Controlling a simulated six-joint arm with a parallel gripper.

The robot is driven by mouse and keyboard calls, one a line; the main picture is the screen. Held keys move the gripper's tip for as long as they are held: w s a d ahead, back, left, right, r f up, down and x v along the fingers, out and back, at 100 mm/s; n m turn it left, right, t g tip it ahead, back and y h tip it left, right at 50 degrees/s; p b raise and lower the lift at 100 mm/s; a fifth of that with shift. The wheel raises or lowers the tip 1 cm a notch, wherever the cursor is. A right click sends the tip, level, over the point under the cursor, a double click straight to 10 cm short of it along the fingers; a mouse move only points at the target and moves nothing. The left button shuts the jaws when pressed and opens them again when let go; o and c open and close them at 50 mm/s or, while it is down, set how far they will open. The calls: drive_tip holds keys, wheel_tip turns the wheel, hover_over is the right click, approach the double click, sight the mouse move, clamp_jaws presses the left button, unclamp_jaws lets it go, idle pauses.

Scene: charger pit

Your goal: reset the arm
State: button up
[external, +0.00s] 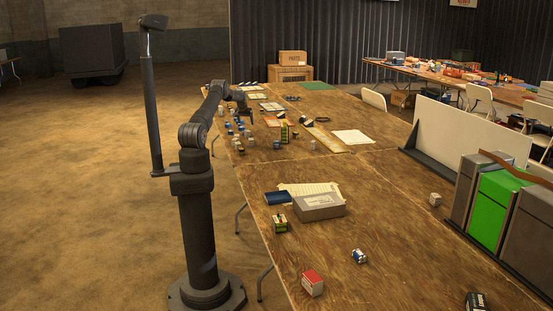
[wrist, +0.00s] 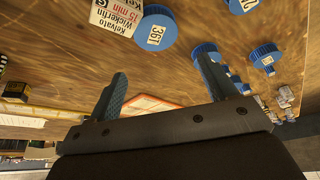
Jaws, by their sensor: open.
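My arm reaches from its dark column over the left edge of the long wooden table (external: 310,245) in the external view. My gripper (external: 243,106) is small there, close to a group of small bottles and boxes. In the wrist view my gripper (wrist: 160,72) shows two blue-grey fingers spread wide apart with nothing between them. Beyond the fingers are a blue-capped bottle marked 361 (wrist: 155,27) and a white labelled box (wrist: 115,14). Whether a finger touches anything is not clear.
More blue caps (wrist: 264,54) lie right in the wrist view. In the external view, a grey box (external: 318,207), a red-topped box (external: 313,283) and a small blue-white item (external: 358,256) stand on the near table. A white panel (external: 465,130) and green bin (external: 500,208) line its right side.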

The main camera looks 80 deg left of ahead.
wheel_tip(320, 180, up, 14)
drive_tip(key=w+d+m+t+h, duration=0.1)
drive_tip(key=w+d+m, duration=0.4)
drive_tip(key=w+d, duration=2.2)
drive_tip(key=shift+w+d+r+h, duration=0.15)
drive_tip(key=shift+w+r+h, duration=0.2)
drive_tip(key=shift+w, duration=0.5)
